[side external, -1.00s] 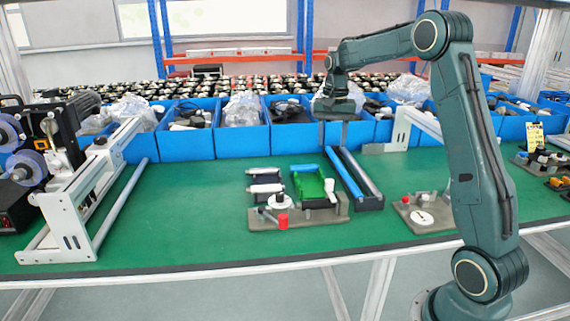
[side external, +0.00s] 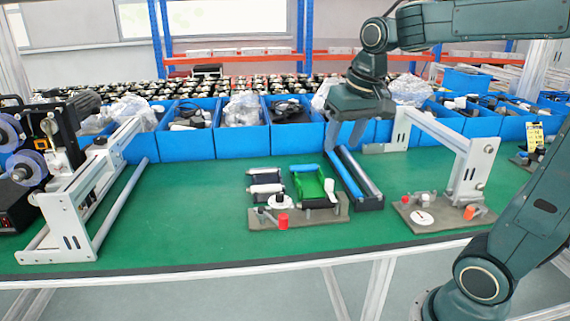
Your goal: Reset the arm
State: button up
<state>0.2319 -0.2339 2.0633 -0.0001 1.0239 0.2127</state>
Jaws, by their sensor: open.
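My gripper (side external: 346,135) hangs with its fingers downward in front of the blue bins, above the far end of a dark tray (side external: 372,203) that holds a long blue roller (side external: 346,173) and a grey one. The fingers are apart and nothing shows between them. My arm reaches in from the right edge, with its upper part cut off by the top and right of the picture.
A grey fixture plate (side external: 335,212) with a green part (side external: 311,187) stands mid-table. Another fixture plate (side external: 407,220) lies right of it, near a white frame (side external: 472,165). A white frame with a rod (side external: 72,225) stands left. Blue bins (side external: 240,141) line the back. The green table (side external: 180,215) is clear left of centre.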

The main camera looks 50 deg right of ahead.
jog(key=s+a+f+n+t, duration=0.1)
jog(key=s+a+n, duration=0.1)
jog(key=s, duration=0.4)
jog(key=s+a+f+n+t, duration=0.1)
jog(key=s+a+f+n, duration=0.1)
jog(key=s+a, duration=0.3)
jog(key=shift+s+f+n+y, duration=0.25)
jog(key=shift+s+n+y, duration=0.2)
jog(key=shift+s, duration=0.25)
